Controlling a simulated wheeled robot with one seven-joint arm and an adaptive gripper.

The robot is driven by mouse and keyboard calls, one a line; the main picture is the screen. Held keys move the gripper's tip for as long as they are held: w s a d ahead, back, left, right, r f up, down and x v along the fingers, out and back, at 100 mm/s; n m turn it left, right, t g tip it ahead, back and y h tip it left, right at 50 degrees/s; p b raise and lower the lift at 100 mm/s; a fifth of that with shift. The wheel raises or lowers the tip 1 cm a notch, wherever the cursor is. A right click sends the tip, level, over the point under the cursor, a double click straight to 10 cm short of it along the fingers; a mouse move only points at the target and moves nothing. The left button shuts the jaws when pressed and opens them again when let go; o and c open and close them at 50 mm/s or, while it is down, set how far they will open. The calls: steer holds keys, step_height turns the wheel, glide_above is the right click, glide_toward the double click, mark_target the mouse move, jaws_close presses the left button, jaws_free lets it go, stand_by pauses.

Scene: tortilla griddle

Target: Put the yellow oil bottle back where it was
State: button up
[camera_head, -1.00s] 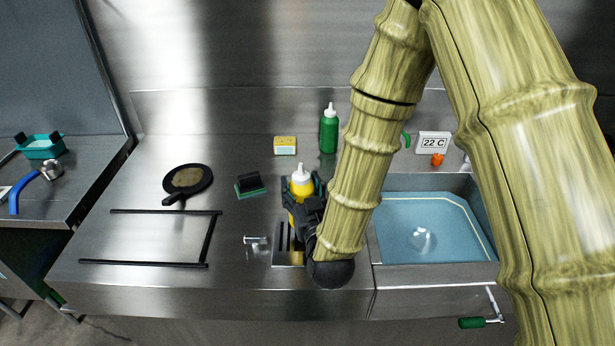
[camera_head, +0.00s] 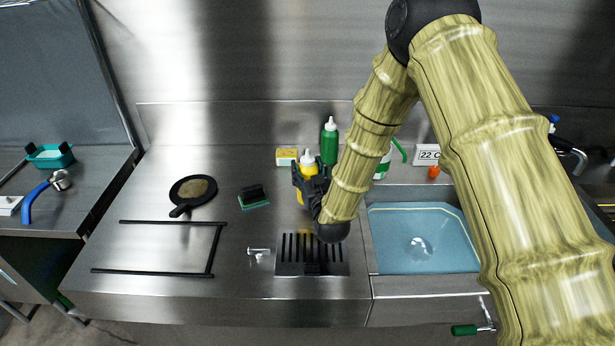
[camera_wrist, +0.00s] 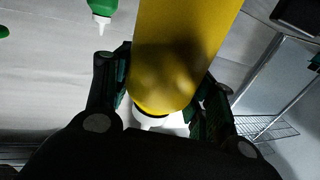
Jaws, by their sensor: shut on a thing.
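The yellow oil bottle (camera_head: 307,170) with a white nozzle is in my gripper (camera_head: 311,184), which is shut around its body. In the head view it looks upright, at the back of the steel counter, just in front and left of the green bottle (camera_head: 329,143). In the wrist view the yellow bottle (camera_wrist: 180,55) fills the middle between the two fingers of my gripper (camera_wrist: 165,100). My gripper and arm hide its lower part, so I cannot tell whether its base touches the counter.
A yellow sponge (camera_head: 287,157) lies left of the green bottle. A green-and-black scrubber (camera_head: 254,197) and a black pan (camera_head: 193,192) are further left. A slotted grate (camera_head: 285,268) lies in front, and a water-filled sink (camera_head: 424,238) is right.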

mark_target(308, 179)
steer(key=shift+f+p, duration=0.8)
steer(key=shift+f, duration=1.1)
steer(key=o, duration=1.6)
steer(key=shift+c, duration=0.2)
steer(key=shift+r, duration=0.15)
steer(key=shift+s, duration=0.3)
steer(key=b+v, duration=0.4)
steer(key=v, duration=0.7)
steer(key=shift+s, duration=0.25)
